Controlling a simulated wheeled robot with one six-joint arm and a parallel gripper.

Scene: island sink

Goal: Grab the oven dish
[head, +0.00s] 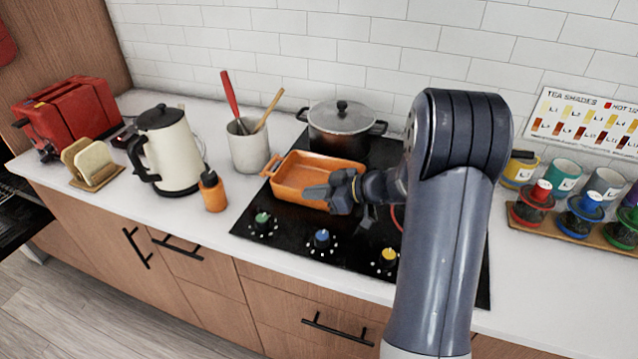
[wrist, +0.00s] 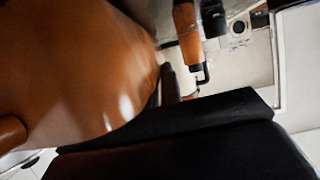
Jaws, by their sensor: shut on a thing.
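The orange oven dish (head: 296,176) sits on the black cooktop in the head view, in front of the lidded pot. Its left handle points toward the utensil crock. My gripper (head: 336,194) is at the dish's front right and is shut on its rim. My arm hides the dish's right end. In the wrist view the oven dish (wrist: 80,75) fills the left side, very close. A dark finger of my gripper (wrist: 165,95) lies against its edge. I cannot tell whether the dish is lifted off the cooktop.
A utensil crock (head: 249,146), an orange bottle (head: 212,192) and a white kettle (head: 170,150) stand to the left. Colored knobs (head: 322,238) line the cooktop's front. Mugs and jars (head: 533,203) stand at the right.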

